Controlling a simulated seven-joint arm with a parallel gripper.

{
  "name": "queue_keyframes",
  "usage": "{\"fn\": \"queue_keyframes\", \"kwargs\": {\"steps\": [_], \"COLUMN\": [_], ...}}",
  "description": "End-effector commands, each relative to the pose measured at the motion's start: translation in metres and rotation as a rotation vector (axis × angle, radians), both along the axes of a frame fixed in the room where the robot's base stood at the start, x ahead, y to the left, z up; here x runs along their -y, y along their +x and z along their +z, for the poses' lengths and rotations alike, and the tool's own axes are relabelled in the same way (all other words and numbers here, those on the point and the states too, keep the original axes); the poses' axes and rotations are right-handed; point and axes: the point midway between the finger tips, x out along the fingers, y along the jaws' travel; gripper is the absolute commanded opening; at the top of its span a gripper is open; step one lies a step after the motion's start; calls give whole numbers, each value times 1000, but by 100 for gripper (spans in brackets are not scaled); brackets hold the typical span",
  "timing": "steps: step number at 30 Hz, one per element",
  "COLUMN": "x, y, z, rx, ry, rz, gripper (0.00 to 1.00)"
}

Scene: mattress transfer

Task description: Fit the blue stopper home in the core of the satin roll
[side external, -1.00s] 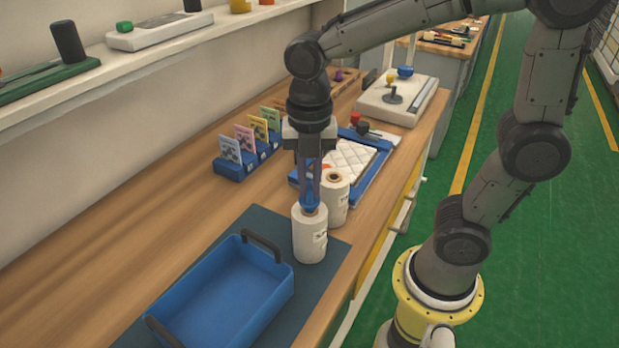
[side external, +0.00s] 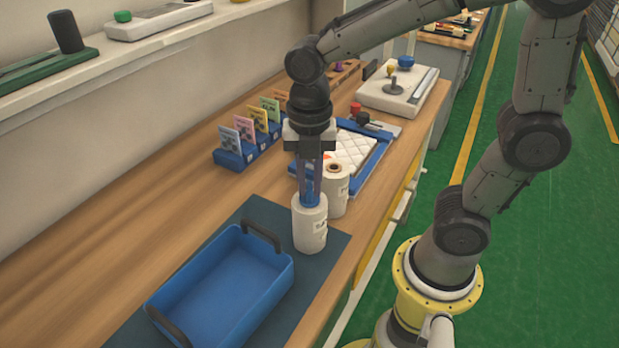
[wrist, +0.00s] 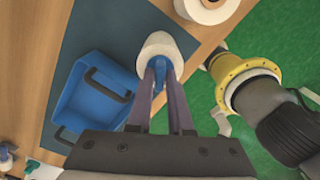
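My gripper (side external: 311,192) points straight down over the front white roll (side external: 310,228), which stands upright on the dark mat. Its two fingers are closed on the blue stopper (side external: 310,188), at the top of that roll's core. In the wrist view the stopper (wrist: 177,115) shows between the fingers, against the white roll (wrist: 161,46). The stopper's lower end is hidden, so I cannot tell how deep it sits. A second white roll (side external: 335,196) with a brown open core stands just behind. I cannot read which roll is satin.
A blue tray (side external: 217,290) with dark handles is on the dark mat (side external: 262,212), left of the front roll. Behind are a blue frame with a white quilted pad (side external: 350,152) and a blue holder of coloured cards (side external: 232,158). The bench's left part is bare.

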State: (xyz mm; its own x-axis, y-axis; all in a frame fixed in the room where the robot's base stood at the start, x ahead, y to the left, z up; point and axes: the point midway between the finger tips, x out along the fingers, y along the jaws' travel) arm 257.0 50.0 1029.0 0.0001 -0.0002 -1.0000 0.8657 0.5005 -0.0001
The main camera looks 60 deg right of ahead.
Motion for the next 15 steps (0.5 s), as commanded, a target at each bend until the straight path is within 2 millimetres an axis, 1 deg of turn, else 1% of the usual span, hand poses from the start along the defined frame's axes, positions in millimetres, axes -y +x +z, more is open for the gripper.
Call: {"fn": "queue_keyframes", "kwargs": {"steps": [1,4,12,15], "x": [0,0,0,0], "y": [0,0,0,0], "z": [0,0,0,4], "rx": [0,0,0,1], "ry": [0,0,0,1], "rz": [0,0,0,0], "gripper": [30,48,49,49]}}
